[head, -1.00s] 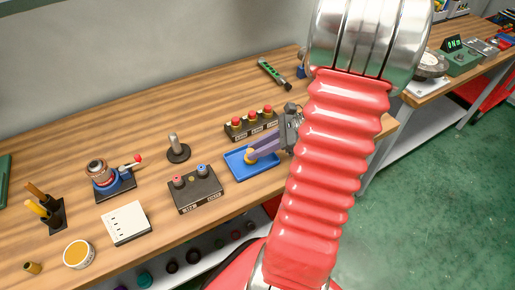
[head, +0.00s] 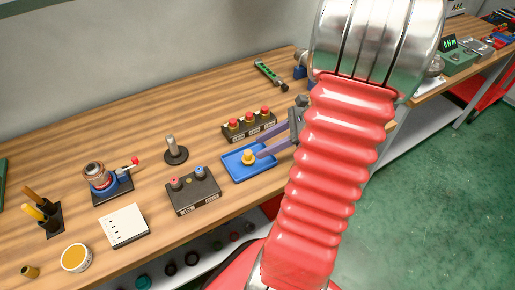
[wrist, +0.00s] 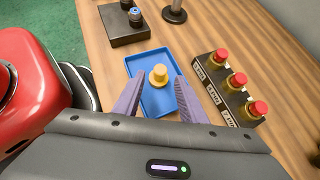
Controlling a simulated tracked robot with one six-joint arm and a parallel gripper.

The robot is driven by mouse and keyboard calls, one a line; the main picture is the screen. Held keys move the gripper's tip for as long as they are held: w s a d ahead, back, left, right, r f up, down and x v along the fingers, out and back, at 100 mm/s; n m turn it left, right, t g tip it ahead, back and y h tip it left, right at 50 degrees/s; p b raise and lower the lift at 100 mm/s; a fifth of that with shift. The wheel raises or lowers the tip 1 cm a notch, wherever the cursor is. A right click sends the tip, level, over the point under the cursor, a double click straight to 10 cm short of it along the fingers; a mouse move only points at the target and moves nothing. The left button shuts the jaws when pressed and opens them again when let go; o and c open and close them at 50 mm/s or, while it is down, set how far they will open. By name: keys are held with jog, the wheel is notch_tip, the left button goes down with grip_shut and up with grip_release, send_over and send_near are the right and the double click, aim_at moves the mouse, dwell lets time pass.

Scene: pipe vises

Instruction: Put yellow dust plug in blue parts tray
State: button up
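The yellow dust plug (head: 248,157) stands upright in the blue parts tray (head: 237,175), near the tray's middle. In the wrist view the plug (wrist: 159,75) sits between and beyond the two purple fingers, with the blue tray (wrist: 134,64) around it. My gripper (head: 260,150) is open, its fingers apart and not touching the plug. In the wrist view my gripper (wrist: 156,92) is empty, with its fingertips over the tray.
A block with several red-topped buttons (head: 249,126) stands just behind the tray. A black box with red and blue knobs (head: 193,191) is at its left. A metal post on a round base (head: 173,150) stands behind that box. The workbench front edge is close.

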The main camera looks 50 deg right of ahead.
jog(key=v, duration=0.7)
jog(key=shift+s+d+r, duration=0.2)
jog(key=shift+r, duration=0.05)
dwell(0.5)
jog(key=w+a+r+n+h, duration=0.1)
jog(key=a+r+n+h, duration=0.1)
jog(key=a+n, duration=0.7)
jog(key=w+a+r+n+g+h, duration=0.1)
jog(key=a+r+n, duration=0.3)
jog(key=a+n, duration=0.5)
jog(key=w+a+r+n+h, duration=0.1)
jog(key=a+r+n+h, duration=0.2)
jog(key=a+n, duration=0.6)
jog(key=a+h, duration=0.1)
jog(key=a, duration=0.3)
jog(key=shift+w+r+g, duration=0.2)
jog(key=shift+r+g, duration=0.1)
jog(key=shift+g, duration=0.1)
jog(key=shift+c, duration=0.9)
